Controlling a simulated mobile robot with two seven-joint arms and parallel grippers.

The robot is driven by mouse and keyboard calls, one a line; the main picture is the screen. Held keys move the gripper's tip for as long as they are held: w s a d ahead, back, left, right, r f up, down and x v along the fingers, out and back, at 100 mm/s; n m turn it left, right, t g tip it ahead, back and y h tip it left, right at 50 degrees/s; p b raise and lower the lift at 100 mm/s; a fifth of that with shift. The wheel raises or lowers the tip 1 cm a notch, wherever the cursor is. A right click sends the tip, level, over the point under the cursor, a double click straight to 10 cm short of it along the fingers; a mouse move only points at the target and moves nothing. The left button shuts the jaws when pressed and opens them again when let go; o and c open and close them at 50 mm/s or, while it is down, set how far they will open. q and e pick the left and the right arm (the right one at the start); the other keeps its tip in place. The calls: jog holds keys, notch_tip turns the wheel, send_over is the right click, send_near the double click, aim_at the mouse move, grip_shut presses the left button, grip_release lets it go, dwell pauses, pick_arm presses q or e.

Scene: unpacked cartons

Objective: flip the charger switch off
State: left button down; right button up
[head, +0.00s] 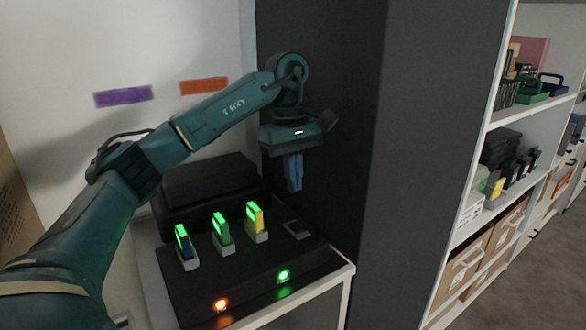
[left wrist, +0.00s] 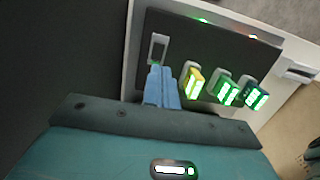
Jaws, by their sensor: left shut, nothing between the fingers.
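The black charger (head: 250,285) stands on a white-edged stand. On its top, at the right end of the row of batteries, is a small grey-framed piece with a dark middle, which looks like the switch (head: 297,229). The switch also shows in the left wrist view (left wrist: 158,48), just beyond the fingertips; which way it is set I cannot tell. My left gripper (head: 295,188) points down above the charger's right rear part, with its blue fingers shut and empty. In the left wrist view the fingertips (left wrist: 161,72) look close to the switch, but contact is not clear. My right gripper is not in view.
A yellow battery (head: 255,217), a green one (head: 221,228) and a dark blue one (head: 183,241) stand in grey holders, with green lights. The charger's front has an orange light (head: 221,304) and a green light (head: 283,275). A dark panel (head: 430,130) rises at the right, before shelves.

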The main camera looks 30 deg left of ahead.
aim_at(298, 228)
pick_arm(q)
jog(key=f, duration=0.5)
jog(key=d+f, duration=0.1)
jog(key=f, duration=0.2)
jog(key=shift+s+f, duration=0.1)
jog(key=shift+s, duration=0.1)
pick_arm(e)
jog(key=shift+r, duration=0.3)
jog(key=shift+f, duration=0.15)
